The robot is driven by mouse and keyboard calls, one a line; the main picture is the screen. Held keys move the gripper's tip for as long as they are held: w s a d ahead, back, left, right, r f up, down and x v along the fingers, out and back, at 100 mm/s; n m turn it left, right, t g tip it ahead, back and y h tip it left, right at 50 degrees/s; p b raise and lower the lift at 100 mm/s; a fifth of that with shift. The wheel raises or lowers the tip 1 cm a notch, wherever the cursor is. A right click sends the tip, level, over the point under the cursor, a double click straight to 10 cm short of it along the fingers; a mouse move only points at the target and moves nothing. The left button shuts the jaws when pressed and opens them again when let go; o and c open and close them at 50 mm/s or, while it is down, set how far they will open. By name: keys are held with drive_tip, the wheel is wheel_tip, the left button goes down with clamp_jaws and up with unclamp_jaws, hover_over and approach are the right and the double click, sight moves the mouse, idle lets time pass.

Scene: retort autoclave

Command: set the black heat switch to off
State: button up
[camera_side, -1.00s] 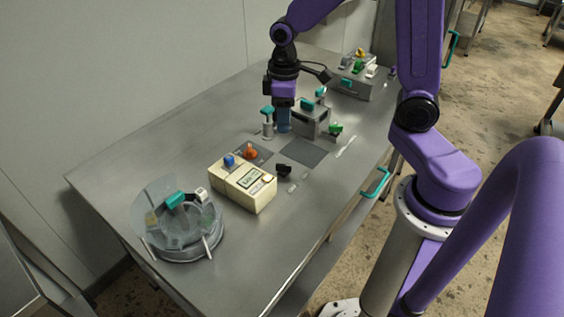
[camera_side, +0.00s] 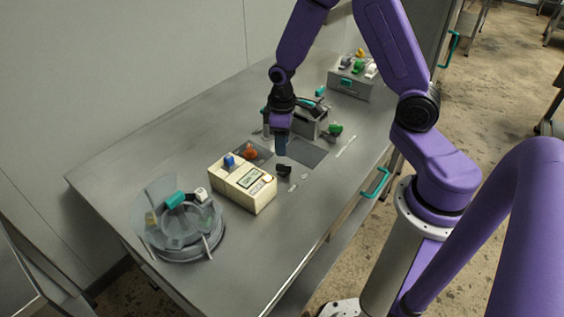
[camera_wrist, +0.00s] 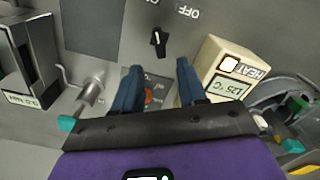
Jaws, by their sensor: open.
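The black heat switch (camera_side: 284,170) is a small knob on the table, right of the cream heat box (camera_side: 226,176). In the wrist view the switch (camera_wrist: 160,42) lies just beyond my fingertips, and its white mark points up towards the partly cut-off "ON" label (camera_wrist: 153,2). The "OFF" label (camera_wrist: 188,11) is up and right of the knob. My gripper (camera_wrist: 160,67) is open with nothing held. In the side view my gripper (camera_side: 280,150) hangs pointing down above the table, just behind the switch, apart from it.
The heat box display (camera_wrist: 230,88) reads about 125 °C, with a lit white lamp (camera_wrist: 229,65). An orange knob (camera_side: 250,153), a teal-handled valve (camera_wrist: 82,100), a grey box (camera_side: 308,125) and a round glass-lidded vessel (camera_side: 180,245) stand nearby. The table's front is clear.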

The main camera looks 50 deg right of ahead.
sight(282, 165)
drive_tip(key=shift+f, duration=3.95)
clamp_jaws()
